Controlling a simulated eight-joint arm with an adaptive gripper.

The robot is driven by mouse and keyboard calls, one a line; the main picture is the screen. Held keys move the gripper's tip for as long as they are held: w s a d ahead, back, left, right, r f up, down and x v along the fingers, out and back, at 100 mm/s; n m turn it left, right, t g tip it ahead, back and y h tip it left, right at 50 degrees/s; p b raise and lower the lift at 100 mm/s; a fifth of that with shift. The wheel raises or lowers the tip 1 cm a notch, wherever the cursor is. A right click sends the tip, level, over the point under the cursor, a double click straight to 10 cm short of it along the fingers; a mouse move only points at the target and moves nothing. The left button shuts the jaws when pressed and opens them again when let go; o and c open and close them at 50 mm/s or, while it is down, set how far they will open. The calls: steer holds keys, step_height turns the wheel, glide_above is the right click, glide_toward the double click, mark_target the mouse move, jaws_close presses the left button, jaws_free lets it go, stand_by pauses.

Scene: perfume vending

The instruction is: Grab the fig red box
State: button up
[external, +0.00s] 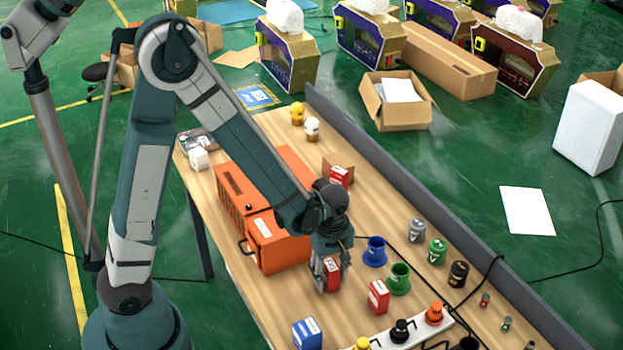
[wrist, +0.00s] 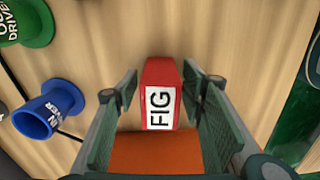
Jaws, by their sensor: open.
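The fig red box (wrist: 148,72) has a white label reading FIG, seen in the wrist view. It sits between the two fingers of my gripper (wrist: 160,88), with a visible gap on each side. My gripper is open around the box and does not appear to press on it. In the external view my gripper (external: 331,276) points down over the table, and the red box (external: 332,266) shows at its fingers, partly hidden by them.
A blue cup (external: 375,251) and a green cup (external: 399,280) stand right of my gripper. Another red box (external: 378,297) is close by at the lower right. An orange case (external: 270,245) stands to the left. Bare wooden tabletop (external: 380,205) lies behind.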

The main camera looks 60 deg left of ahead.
steer(key=shift+f, duration=0.55)
steer(key=shift+c, duration=0.7)
steer(key=c, duration=0.9)
